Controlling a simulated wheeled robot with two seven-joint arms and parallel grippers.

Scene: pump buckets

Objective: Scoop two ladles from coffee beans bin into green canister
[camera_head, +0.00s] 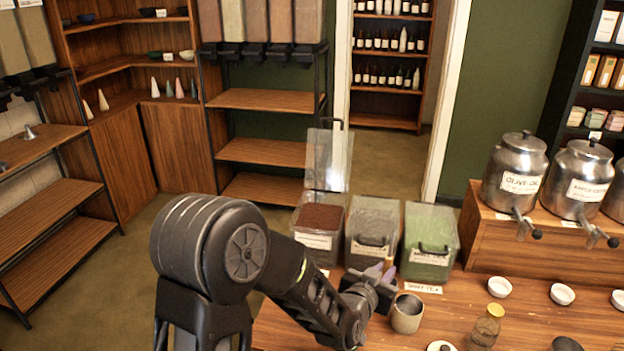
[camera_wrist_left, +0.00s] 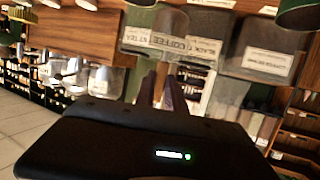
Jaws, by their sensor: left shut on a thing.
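My left gripper (camera_head: 380,278) is low over the wooden counter, in front of the clear bins. It is shut on a slim tan handle (camera_head: 389,264), probably the ladle's; its bowl is not clear. In the left wrist view the two fingers (camera_wrist_left: 167,92) close around the tan handle (camera_wrist_left: 161,75). A bin (camera_head: 321,218) with dark brown contents has its clear lid (camera_head: 328,160) raised; its label is too small to read. A small olive-grey open container (camera_head: 407,313) stands just right of the gripper; I cannot tell if it is the green canister. My right gripper is out of view.
A closed grey bin (camera_head: 373,225) and a bin with green contents (camera_head: 430,240) stand beside the brown one. A small jar (camera_head: 486,325) and white bowls (camera_head: 499,287) are on the counter (camera_head: 455,310). Metal urns (camera_head: 514,170) stand at the right.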

